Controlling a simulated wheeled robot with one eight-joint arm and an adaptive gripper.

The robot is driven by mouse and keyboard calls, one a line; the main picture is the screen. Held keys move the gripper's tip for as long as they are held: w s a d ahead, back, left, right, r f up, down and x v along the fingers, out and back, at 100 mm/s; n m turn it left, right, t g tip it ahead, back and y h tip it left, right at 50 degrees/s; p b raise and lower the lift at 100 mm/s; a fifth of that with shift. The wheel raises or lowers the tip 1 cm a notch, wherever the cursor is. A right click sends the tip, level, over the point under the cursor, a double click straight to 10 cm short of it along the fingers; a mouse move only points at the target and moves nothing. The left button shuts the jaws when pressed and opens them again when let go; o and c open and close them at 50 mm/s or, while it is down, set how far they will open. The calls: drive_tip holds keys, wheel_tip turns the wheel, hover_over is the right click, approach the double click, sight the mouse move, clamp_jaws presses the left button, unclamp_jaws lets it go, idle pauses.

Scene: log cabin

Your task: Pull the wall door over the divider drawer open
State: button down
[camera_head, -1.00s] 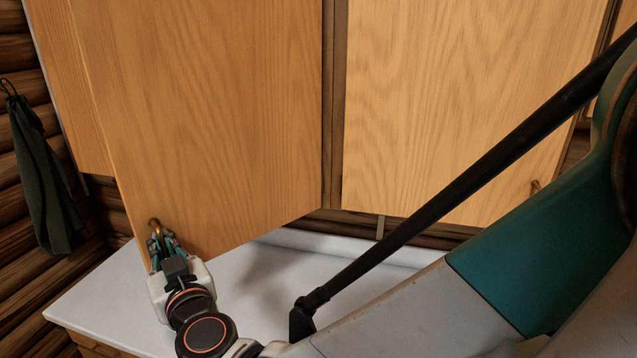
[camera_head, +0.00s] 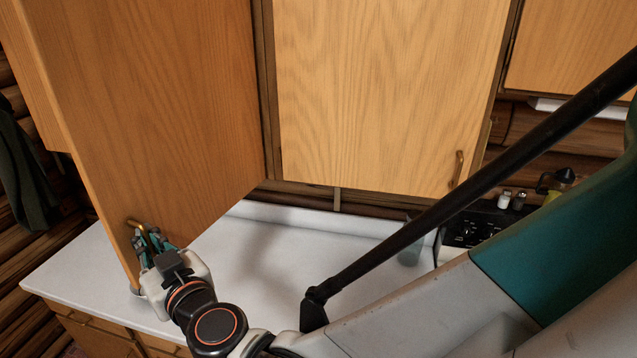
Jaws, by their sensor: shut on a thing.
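The wooden wall door (camera_head: 165,110) is at the left of the head view, swung partly open out from its cabinet, with its hinge side toward the middle. Its small brass handle (camera_head: 134,224) is near the lower left corner. My gripper (camera_head: 146,240) is at that handle with its fingers shut on it; the fingertips partly hide the handle. Drawer fronts (camera_head: 95,335) show below the white counter at the lower left; whether one is the divider drawer I cannot tell.
A second wall door (camera_head: 385,90) beside it is shut, with its own handle (camera_head: 457,168). The white counter (camera_head: 270,250) below is mostly clear. A glass (camera_head: 410,254) and a black stove panel (camera_head: 475,228) stand right of it. A dark cloth (camera_head: 22,170) hangs at far left.

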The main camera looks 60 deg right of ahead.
drive_tip(key=shift+w+d, duration=0.1)
drive_tip(key=c, duration=2)
unclamp_jaws()
drive_tip(key=shift+c, duration=0.2)
drive_tip(key=shift+a, duration=0.2)
drive_tip(key=shift+d, duration=0.1)
drive_tip(key=shift+r, duration=0.1)
